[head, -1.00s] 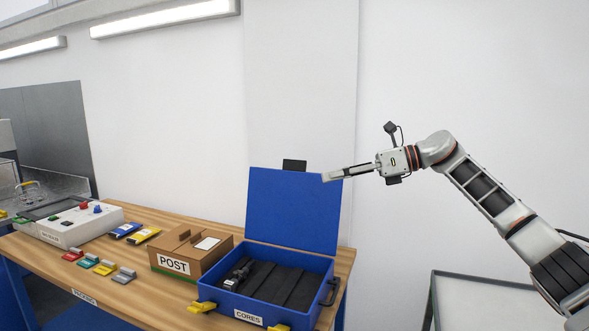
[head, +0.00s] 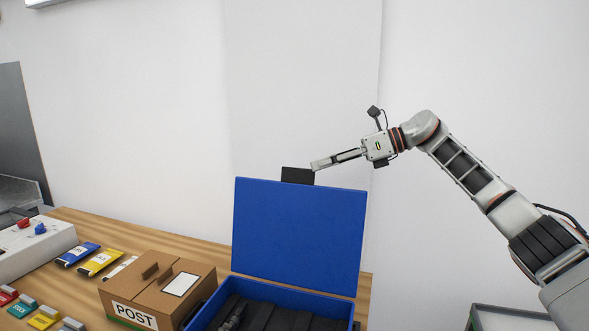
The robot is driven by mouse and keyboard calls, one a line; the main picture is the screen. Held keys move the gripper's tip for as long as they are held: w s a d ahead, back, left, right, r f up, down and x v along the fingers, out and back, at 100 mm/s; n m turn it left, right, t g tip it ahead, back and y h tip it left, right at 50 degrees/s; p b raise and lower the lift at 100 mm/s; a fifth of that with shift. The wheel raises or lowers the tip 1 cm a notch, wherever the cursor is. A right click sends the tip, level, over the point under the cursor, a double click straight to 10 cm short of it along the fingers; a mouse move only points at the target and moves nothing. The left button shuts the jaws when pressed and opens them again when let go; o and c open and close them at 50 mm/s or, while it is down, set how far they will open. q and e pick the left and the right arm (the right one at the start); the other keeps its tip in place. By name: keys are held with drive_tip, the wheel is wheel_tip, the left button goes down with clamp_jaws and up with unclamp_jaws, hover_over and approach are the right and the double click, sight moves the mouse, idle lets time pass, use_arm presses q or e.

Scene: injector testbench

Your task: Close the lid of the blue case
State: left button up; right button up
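The blue case (head: 283,294) stands on the wooden bench, its black-lined inside showing at the bottom of the head view. Its blue lid (head: 298,235) stands open and upright at the back, with a black tab (head: 297,176) on its top edge. My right gripper (head: 314,166) reaches in from the right, its fingertips at the tab's upper right corner. I cannot tell whether they touch it. The fingers appear side-on, so their opening is unclear. The case's front is cut off by the frame. My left gripper is out of view.
A cardboard box marked POST (head: 158,289) stands just left of the case. Blue and yellow packets (head: 99,262), several small coloured blocks and a white control box (head: 34,247) lie further left. A grey-framed cart (head: 510,318) is at lower right. The wall behind is bare.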

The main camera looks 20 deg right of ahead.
sight(298, 181)
drive_tip(key=p+x, duration=0.1)
drive_tip(key=x, duration=0.6)
drive_tip(key=shift+s+a, duration=0.1)
drive_tip(key=shift+a, duration=0.1)
clamp_jaws()
